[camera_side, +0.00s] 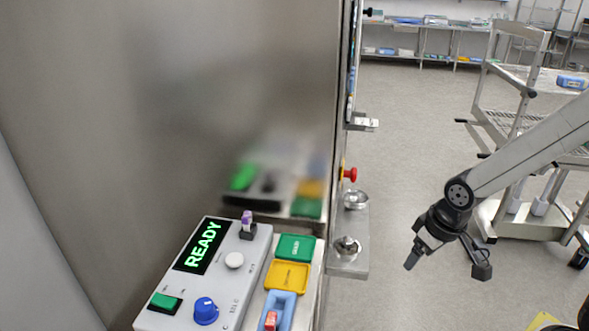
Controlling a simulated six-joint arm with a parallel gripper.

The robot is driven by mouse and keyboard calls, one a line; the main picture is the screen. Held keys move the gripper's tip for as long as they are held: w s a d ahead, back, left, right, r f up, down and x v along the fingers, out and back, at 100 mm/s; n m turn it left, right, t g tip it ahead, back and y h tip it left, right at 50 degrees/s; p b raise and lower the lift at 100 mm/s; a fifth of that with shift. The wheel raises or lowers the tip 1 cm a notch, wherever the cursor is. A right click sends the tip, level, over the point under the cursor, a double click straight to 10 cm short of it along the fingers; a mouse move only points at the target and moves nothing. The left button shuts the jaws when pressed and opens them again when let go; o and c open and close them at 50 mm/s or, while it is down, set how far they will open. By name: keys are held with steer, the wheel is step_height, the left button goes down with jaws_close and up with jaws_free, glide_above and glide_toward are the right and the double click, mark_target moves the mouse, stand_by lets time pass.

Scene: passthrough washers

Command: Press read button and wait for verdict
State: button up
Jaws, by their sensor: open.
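A grey reader box (259,266) stands at the lower left, its dark display (201,245) showing "READY" in green. A green rectangular button (165,302), a blue knob (205,310) and a white round button (234,260) sit on its top. I cannot read which button is the read button. A small purple-capped tube (247,217) stands upright in a dark holder (248,231) at the box's far corner. My gripper (447,265) is open and empty, well to the right of the box, above the floor and apart from everything.
Green (296,247), yellow (288,276) and blue (280,308) trays line the box's right side; the blue one holds a red-topped item (271,320). A metal wall (170,100) rises behind. A steel shelf (347,262) projects right. A cart (530,215) stands far right.

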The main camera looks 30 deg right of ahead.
jaws_close()
stand_by(1.4)
